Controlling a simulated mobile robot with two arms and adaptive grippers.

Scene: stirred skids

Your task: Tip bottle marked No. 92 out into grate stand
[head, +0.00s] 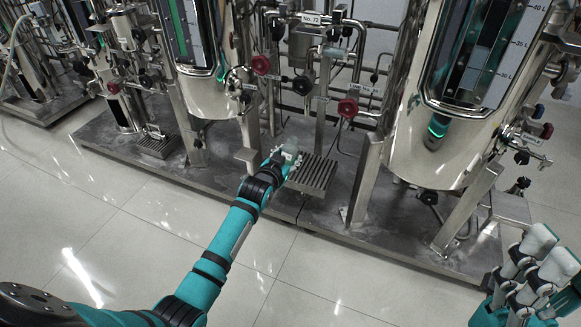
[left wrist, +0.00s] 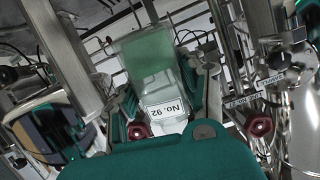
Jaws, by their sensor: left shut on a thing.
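My left gripper (head: 287,160) is shut on a clear bottle (left wrist: 160,82) with green contents. In the left wrist view its white label reads No. 92, upside down in the picture, and the green lies at the end away from the label. In the head view only a small pale part of the bottle (head: 290,149) shows at the fingertips. A grate stand (head: 318,174) with parallel metal slats is just right of this gripper, low on the skid. The gap in height between bottle and grate is unclear. My right gripper (head: 527,270) is at lower right, away from the skids; its finger opening is unclear.
Steel tanks (head: 455,130) on legs stand right and left of the grate. Pipes with red valve handles (head: 347,108) run behind it, with a No. 72 tag (head: 310,19) above. Another grate (head: 158,145) is at left. The tiled floor (head: 80,215) in front is clear.

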